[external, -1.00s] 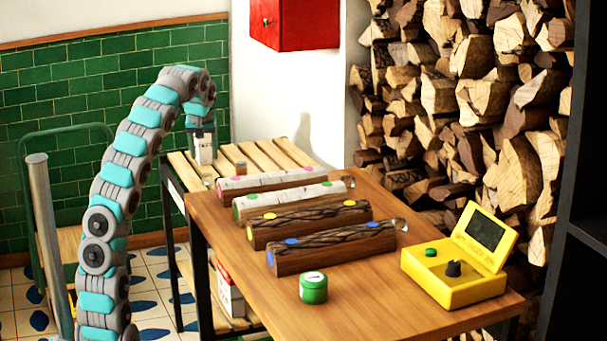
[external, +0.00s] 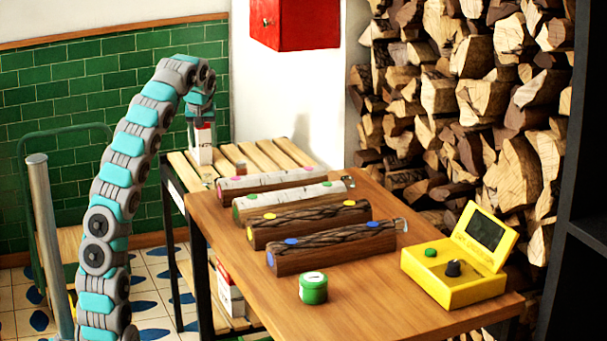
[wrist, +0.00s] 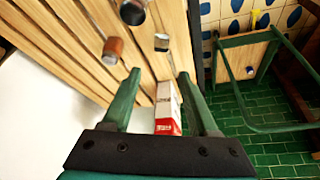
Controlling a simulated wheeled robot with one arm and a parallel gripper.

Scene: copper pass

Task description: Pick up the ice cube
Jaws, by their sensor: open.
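A small pale, glassy-looking piece (wrist: 161,42) sits near the edge of the slatted bench in the wrist view; it is likely the ice cube, but too small to be sure. It seems to show as a small greyish piece (external: 209,181) in the external view. My gripper (wrist: 160,82) is open and points down at the far left end of the bench. A white and red carton (wrist: 167,112) stands between its fingers in the wrist view, with gaps on both sides. The carton also shows below my gripper (external: 202,128) in the external view.
A copper-brown cylinder (wrist: 113,47) stands on the slatted bench (external: 275,150) near the pale piece. The wooden table (external: 370,290) holds several logs, a green jar (external: 313,289) and a yellow box (external: 455,280). A green-framed cart (wrist: 248,50) stands beside the bench.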

